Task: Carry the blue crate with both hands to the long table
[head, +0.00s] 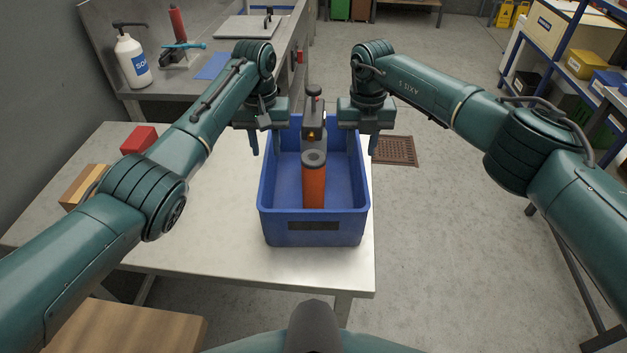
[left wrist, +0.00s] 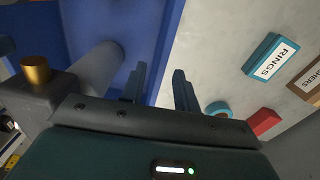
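The blue crate (head: 313,236) stands on a pale table (head: 190,240) near its right edge. An orange cylinder with a grey top (head: 314,185) and a grey device with a dark knob (head: 314,115) are inside it. My left gripper (head: 266,143) is at the crate's left wall, fingers apart and pointing down. In the left wrist view, the crate (left wrist: 150,50) lies under one finger and bare table under the other, the wall between them. My right gripper (head: 362,143) is at the right wall, fingers apart, one outside it. I cannot tell whether any finger touches. Which surface is the long table is unclear.
A red box (head: 139,139) and a cardboard box (head: 84,186) are on the table's left. A steel bench (head: 200,92) with a soap bottle (head: 131,58) is behind. Open floor (head: 440,220) lies right, with a brown grate (head: 396,151) and blue shelving (head: 575,65) beyond.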

